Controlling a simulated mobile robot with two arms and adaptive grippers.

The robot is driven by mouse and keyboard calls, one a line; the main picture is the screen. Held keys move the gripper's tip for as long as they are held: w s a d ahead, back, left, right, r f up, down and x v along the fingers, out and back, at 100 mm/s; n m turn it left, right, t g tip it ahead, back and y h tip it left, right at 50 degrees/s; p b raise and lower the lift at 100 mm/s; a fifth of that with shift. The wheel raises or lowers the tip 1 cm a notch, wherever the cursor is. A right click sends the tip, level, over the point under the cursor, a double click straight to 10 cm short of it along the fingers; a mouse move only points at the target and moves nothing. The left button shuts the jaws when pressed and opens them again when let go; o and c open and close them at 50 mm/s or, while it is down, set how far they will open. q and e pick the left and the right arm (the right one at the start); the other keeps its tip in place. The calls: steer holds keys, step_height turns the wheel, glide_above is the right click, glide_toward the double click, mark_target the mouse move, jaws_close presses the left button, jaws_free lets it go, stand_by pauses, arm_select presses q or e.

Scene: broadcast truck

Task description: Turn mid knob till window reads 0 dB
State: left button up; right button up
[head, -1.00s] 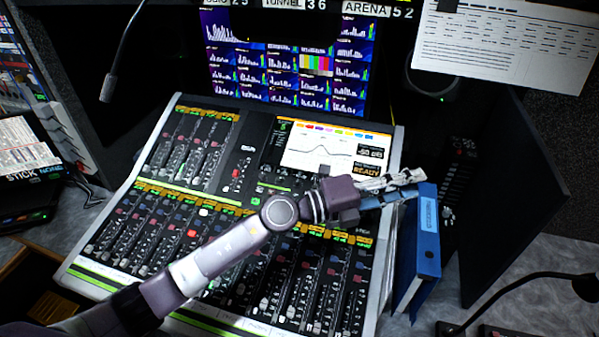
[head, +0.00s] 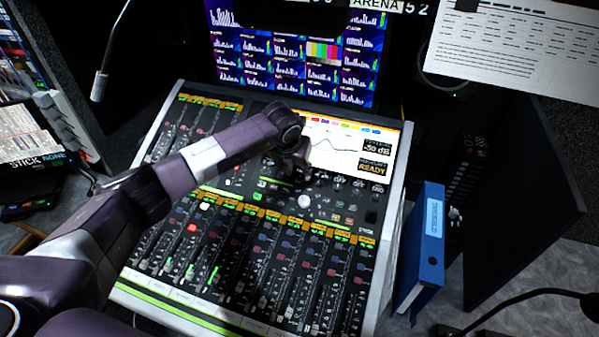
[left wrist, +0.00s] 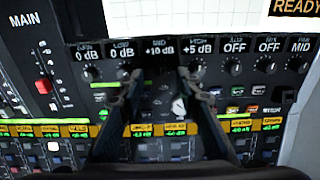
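The mixing console's small knobs sit in a row under dark windows. In the left wrist view the third window (left wrist: 160,50), marked MID, reads +10 dB, and the mid knob (left wrist: 155,73) is below it. My left gripper (left wrist: 158,83) is open, its two fingers apart on either side of the mid knob's column. I cannot tell whether a finger touches a knob. In the head view my left gripper (head: 295,158) is over the knob row below the console screen, and my arm hides part of the panel. My right gripper is not in view.
Neighbouring windows read 0 dB, 0 dB, +5 dB (left wrist: 198,46) and OFF. A pale-tipped knob (left wrist: 179,107) sits lower between the fingers. The console screen (head: 345,145) shows a curve and READY. A blue binder (head: 428,240) stands right of the console; a gooseneck microphone (head: 100,85) hangs at left.

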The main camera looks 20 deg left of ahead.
mark_target(300, 177)
arm_select(q)
steer(key=shift+x, duration=1.75)
steer(key=shift+c, duration=0.5)
jaws_close()
